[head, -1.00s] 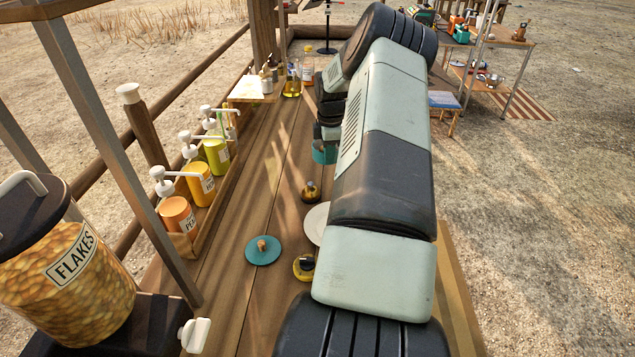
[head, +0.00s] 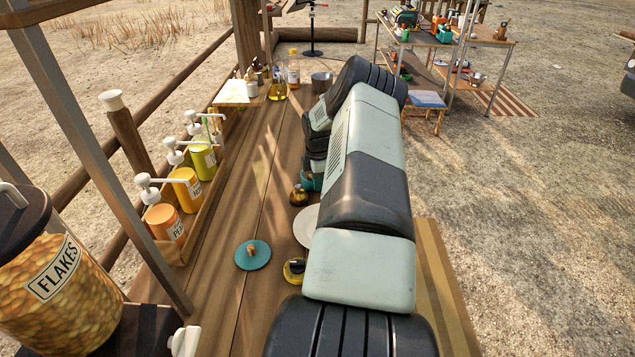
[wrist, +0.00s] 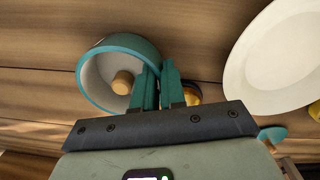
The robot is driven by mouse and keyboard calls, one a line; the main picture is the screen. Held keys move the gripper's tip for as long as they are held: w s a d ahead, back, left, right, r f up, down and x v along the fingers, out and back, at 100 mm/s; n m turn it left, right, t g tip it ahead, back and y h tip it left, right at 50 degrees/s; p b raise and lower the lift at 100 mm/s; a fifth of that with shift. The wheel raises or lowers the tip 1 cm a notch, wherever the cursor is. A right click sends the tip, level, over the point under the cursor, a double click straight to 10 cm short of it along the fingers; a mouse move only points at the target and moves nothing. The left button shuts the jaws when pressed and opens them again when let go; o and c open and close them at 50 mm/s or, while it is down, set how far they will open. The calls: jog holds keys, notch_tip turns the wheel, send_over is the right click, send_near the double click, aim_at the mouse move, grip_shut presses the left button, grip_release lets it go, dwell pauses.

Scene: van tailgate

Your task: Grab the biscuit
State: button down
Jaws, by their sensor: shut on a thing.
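In the wrist view a teal pot (wrist: 92,99) with a white inside shows its open mouth to the camera. A round tan piece, which looks like the biscuit (wrist: 122,83), lies inside it. My gripper (wrist: 158,72) is shut at the pot's right side, with its teal fingers close together and seemingly pinching the wall. In the head view part of the teal pot (head: 312,183) shows beside my arm, which hides most of the gripper. I cannot tell whether the pot is off the table. A teal disc (head: 252,262) with a small tan knob lies on the table.
A white plate (head: 303,228) lies partly behind my arm. Two small dark and amber items (head: 299,196) (head: 293,271) stand near it. Pump bottles (head: 186,189) stand in a wooden rack on the left, near a jar of flakes (head: 60,290).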

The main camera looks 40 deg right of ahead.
jog(key=shift+f, duration=0.1)
jog(key=c, duration=1.2)
grip_release()
notch_tip(320, 180, up, 12)
jog(key=shift+s+a+r, duration=0.1)
jog(key=shift+s+r, duration=0.05)
jog(key=shift+c, duration=0.4)
